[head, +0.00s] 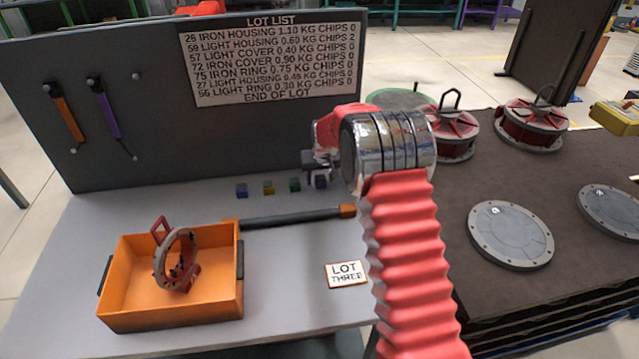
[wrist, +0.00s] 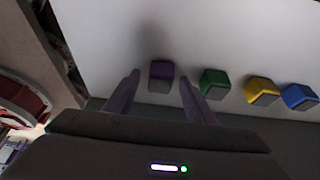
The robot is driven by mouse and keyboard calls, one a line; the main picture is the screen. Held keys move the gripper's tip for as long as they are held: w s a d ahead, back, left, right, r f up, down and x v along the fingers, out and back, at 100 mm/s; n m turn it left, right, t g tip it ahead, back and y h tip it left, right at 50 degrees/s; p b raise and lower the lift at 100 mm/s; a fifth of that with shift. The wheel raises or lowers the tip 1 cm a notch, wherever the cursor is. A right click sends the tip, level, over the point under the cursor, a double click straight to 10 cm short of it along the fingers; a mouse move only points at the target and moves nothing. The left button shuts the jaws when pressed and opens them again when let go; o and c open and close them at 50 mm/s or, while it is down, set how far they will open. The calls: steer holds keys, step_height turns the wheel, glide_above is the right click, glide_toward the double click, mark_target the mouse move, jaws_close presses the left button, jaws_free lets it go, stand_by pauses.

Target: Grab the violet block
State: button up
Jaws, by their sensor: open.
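The violet block (wrist: 161,73) sits on the pale table top, at the end of a row of small blocks. In the wrist view it lies between the two fingers of my gripper (wrist: 160,92), close to the fingertips, with a gap on each side. My gripper is open and empty. In the head view the violet block (head: 321,182) shows just below my gripper (head: 318,165), partly hidden by the wrist. I cannot tell the exact height of the fingers above the table.
Green (wrist: 214,82), yellow (wrist: 261,90) and blue (wrist: 299,96) blocks stand in the same row. A dark panel (head: 150,110) rises behind them. A dark bar (head: 290,217) with orange ends, an orange tray (head: 170,315) and a lot card (head: 346,274) lie in front.

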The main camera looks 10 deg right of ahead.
mark_target(321, 178)
steer(key=shift+c, duration=0.5)
steer(key=c, duration=1.1)
steer(key=shift+o, duration=0.2)
step_height(321, 178, up, 10)
